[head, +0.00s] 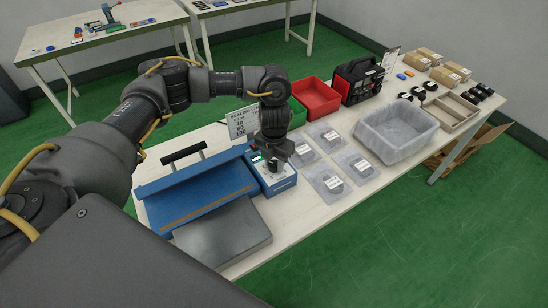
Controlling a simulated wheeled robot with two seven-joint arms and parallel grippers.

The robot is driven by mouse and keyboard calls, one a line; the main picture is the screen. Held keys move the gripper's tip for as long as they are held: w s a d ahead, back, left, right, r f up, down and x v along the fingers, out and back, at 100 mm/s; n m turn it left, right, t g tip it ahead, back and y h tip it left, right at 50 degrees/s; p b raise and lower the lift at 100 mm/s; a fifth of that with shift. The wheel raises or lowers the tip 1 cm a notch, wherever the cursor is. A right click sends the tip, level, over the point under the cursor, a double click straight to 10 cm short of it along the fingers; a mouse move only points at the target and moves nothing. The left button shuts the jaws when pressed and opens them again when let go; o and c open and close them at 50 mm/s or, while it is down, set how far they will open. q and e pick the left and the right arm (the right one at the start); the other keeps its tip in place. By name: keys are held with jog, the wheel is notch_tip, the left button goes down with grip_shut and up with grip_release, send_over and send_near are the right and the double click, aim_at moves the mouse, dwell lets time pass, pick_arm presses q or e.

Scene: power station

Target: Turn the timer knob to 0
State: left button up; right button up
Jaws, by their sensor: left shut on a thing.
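The timer knob (275,164) is a small dark knob on top of a blue control box (281,183) at the right end of a blue machine with a black handle. My left gripper (274,157) points down from above and is shut on the knob. The gripper covers most of the knob, so its pointer and the number it is set to cannot be read. A white sign (241,122) with printed lines of numbers stands behind the box. My right gripper is not in view.
A grey metal plate (224,236) lies at the front of the blue machine (200,192). Several flat clear packets (326,181) lie to the right of the box. A red bin (317,98), a black and red device (358,82) and a lined grey tub (397,131) stand farther along the white table.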

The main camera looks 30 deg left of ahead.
pick_arm(q)
jog(key=n+p, duration=0.1)
jog(key=n, duration=0.1)
jog(key=n+p, duration=0.2)
jog(key=n, duration=0.1)
jog(key=shift+w+r+n, duration=0.1)
jog(key=shift+r+n, duration=0.2)
jog(key=n+p, duration=0.3)
jog(key=n, duration=0.1)
jog(key=shift+p, duration=0.35)
jog(key=n+p, duration=0.4)
jog(key=n, duration=0.1)
jog(key=shift+r+n+p, duration=0.1)
jog(key=shift+n+p, duration=0.3)
jog(key=n+p, duration=0.2)
jog(key=shift+n, duration=0.4)
jog(key=shift+w+f+n+p, duration=0.1)
jog(key=shift+f+n+p, duration=0.1)
jog(key=shift+n+p, duration=0.55)
jog(key=o, duration=1)
jog(key=shift+f, duration=0.1)
